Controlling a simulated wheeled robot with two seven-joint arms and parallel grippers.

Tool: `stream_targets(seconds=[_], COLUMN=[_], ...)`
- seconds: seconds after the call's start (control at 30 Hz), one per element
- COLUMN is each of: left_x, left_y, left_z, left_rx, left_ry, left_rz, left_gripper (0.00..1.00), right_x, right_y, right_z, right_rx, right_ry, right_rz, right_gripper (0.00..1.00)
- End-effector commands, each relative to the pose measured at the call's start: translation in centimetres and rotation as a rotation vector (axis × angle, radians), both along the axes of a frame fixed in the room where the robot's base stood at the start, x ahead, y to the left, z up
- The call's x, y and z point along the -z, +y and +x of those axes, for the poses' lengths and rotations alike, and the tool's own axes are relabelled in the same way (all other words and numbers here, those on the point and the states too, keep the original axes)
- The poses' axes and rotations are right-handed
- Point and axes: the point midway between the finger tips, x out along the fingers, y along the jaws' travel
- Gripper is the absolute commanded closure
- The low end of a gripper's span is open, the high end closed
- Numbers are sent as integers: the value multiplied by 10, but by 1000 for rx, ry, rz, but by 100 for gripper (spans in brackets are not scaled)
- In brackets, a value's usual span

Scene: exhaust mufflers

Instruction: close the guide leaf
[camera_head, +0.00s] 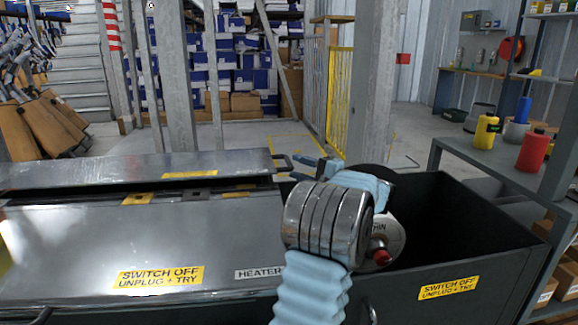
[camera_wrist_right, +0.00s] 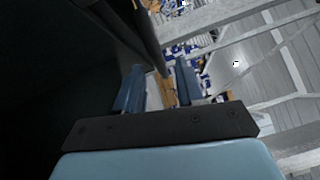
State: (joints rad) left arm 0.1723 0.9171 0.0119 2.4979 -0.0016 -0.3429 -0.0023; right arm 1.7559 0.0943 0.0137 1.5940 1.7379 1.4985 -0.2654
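The guide leaf appears to be the long grey metal plate (camera_head: 130,170) with a yellow label, lying across the back of the steel cabinet top at the left of the head view. It sits raised, with a dark gap below its front edge. A dark handle (camera_head: 283,161) sticks out at its right end. My right gripper (camera_head: 306,166) is just right of that handle, partly hidden behind my own wrist. In the right wrist view the fingers (camera_wrist_right: 159,90) are apart with nothing between them. A dark bar (camera_wrist_right: 145,35) lies just beyond them. My left gripper is not in view.
A deep dark open bin (camera_head: 440,215) lies right of the cabinet top (camera_head: 80,245), under my right arm. A grey shelf (camera_head: 490,158) with yellow and red bottles stands at the right. A grey post (camera_head: 372,80) rises behind. Free floor (camera_head: 240,135) lies beyond the cabinet.

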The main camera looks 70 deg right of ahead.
Motion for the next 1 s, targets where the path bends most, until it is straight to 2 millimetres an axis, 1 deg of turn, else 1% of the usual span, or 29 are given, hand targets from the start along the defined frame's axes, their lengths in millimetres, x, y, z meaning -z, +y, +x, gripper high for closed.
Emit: stream_targets(seconds=[0.03, 0.1, 0.2, 0.33, 0.57, 0.6, 0.83, 1.0], left_x=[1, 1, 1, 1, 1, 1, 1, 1], left_y=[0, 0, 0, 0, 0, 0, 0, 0], left_z=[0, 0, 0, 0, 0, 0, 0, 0], left_rx=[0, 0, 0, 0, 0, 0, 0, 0], left_ry=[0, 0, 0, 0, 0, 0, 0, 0], left_rz=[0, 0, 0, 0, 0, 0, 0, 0], left_gripper=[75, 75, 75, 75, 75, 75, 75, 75], right_x=[0, -1, -2, -3, -2, -2, -2, -2], right_y=[-2, -6, -9, -11, -12, -12, -12, -12], right_z=[10, 20, 30, 37, 38, 38, 37, 37], right_rx=[-3, -3, -1, 0, 0, 0, 0, 0], right_ry=[-1, -1, 0, 0, 0, 0, 0, 0], right_rz=[-1, -1, 0, 0, 0, 0, 1, 1], right_gripper=[62, 62, 62, 62, 62, 64, 99, 100])
